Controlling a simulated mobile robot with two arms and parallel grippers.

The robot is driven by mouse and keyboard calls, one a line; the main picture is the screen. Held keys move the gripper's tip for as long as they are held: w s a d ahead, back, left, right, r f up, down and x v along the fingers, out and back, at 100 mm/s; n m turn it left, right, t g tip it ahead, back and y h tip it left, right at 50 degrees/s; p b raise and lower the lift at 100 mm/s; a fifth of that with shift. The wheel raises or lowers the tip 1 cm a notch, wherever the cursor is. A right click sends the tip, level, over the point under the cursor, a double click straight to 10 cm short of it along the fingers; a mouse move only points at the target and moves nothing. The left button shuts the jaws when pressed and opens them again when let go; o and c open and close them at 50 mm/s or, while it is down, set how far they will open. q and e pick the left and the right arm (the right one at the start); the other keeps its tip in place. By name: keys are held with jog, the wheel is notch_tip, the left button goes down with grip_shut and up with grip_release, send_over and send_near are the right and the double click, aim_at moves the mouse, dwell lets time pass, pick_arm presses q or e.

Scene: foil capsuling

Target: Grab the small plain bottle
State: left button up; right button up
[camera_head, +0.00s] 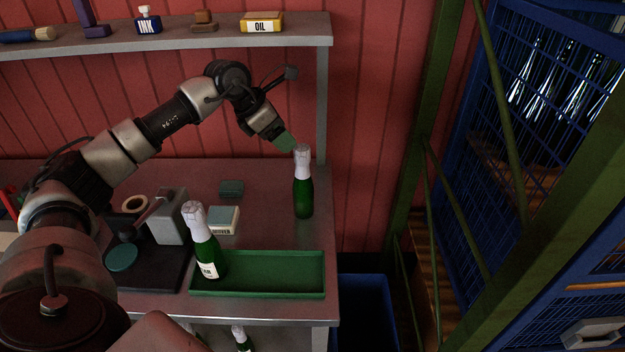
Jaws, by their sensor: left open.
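A small green bottle without a visible label (303,196), with a pale foil neck, stands upright at the back right of the workbench (270,168). My left gripper (288,142) reaches in from the left with green fingers at the height of the bottle's top, just left of and above its neck. It is open and holds nothing that I can see; whether a finger touches the foil I cannot tell. A second green bottle (207,255), with a white label and pale foil neck, stands at the left end of the green tray (270,287). My right gripper is out of view.
A black device with a grey block (168,217) sits left of the tray. Small boxes (224,220) lie mid-bench. A shelf (330,30) with an oil box (262,22) runs above. A blue bin (365,310) and blue cage (490,90) stand right.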

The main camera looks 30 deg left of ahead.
aim_at(300, 147)
pick_arm(q)
jog(key=x, duration=0.1)
jog(key=p+x, duration=0.1)
jog(key=x, duration=0.1)
jog(key=shift+s+f, duration=0.15)
jog(key=shift+f, duration=0.1)
jog(key=shift+d+f+p, duration=0.15)
jog(key=shift+f+p, duration=0.15)
jog(key=shift+w+d+f, duration=0.1)
jog(key=shift+w+f, duration=0.1)
jog(key=shift+w, duration=0.3)
jog(key=w+d+f+p, duration=0.1)
jog(key=w+f+p, duration=0.2)
jog(key=shift+d, duration=0.4)
jog(key=shift+f, duration=0.3)
jog(key=shift+r, duration=0.1)
grip_shut()
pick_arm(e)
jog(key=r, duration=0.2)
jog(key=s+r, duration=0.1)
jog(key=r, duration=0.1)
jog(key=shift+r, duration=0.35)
